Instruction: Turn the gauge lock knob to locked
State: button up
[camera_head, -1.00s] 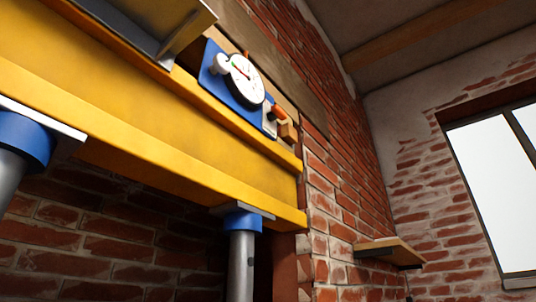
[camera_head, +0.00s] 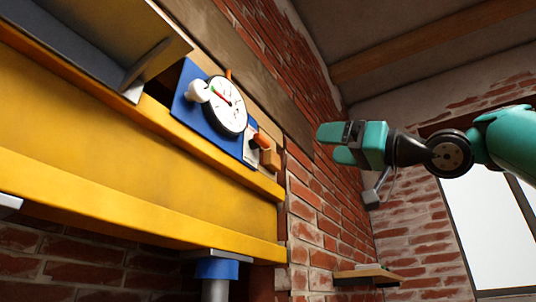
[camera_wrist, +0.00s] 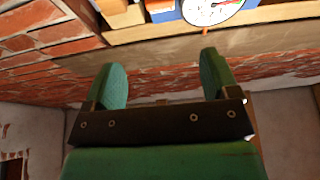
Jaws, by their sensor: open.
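The white dial gauge (camera_head: 228,108) sits on a blue plate (camera_head: 182,112) on the ledge of the yellow beam. A round white knob (camera_head: 198,91) stands at the gauge's left edge. A red-orange knob or handle (camera_head: 262,140) is at its lower right, by a small white plate (camera_head: 250,153). I cannot tell which of these is the lock knob, or its setting. My gripper (camera_head: 328,145) is open and empty, right of the gauge and apart from it. In the wrist view, the gauge (camera_wrist: 210,9) shows cut off at the top, beyond my open fingers (camera_wrist: 163,62).
The yellow beam (camera_head: 130,180) runs below the gauge, with a grey steel bracket (camera_head: 125,45) at upper left. A wooden block (camera_head: 270,160) is beside the red-orange handle. A brick wall (camera_head: 315,190) and small shelf (camera_head: 366,275) lie right. The space between gripper and gauge looks clear.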

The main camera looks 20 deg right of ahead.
aim_at(266, 141)
jog(key=p+x, duration=0.9)
jog(key=x, duration=0.7)
jog(key=shift+r, duration=0.1)
jog(key=shift+w+a, duration=0.2)
jog(key=shift+w, duration=0.05)
jog(key=c, duration=0.9)
